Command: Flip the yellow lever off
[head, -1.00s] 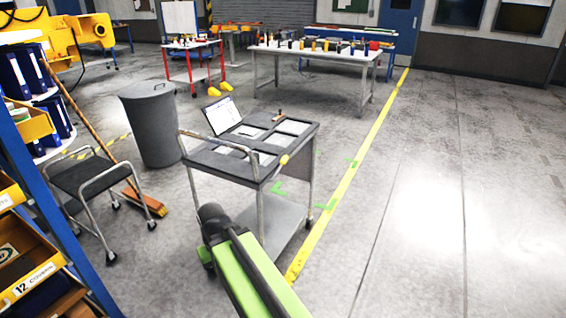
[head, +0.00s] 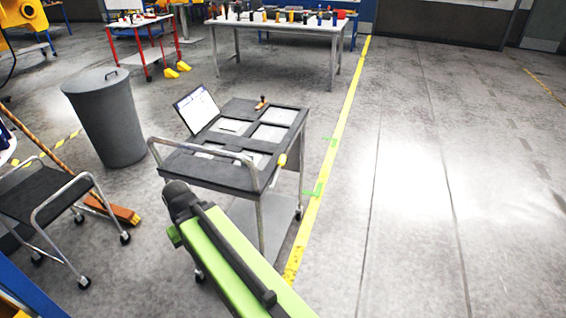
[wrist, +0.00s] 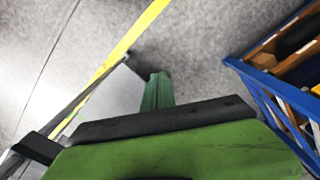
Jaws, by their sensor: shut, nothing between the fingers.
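A small yellow piece (head: 282,160), which may be the yellow lever, shows at the right edge of the dark-topped trolley (head: 215,174) in the head view. It is too small to tell which way it is set. My green and black arm reaches up from the bottom of the head view, its black end in front of the trolley's near left corner. I cannot make out my gripper's fingers in either view. The wrist view shows green and dark parts of my own body above the floor, and no lever that I can make out.
A blue shelf (wrist: 270,105) is at right in the wrist view. The floor right of the yellow line is clear.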

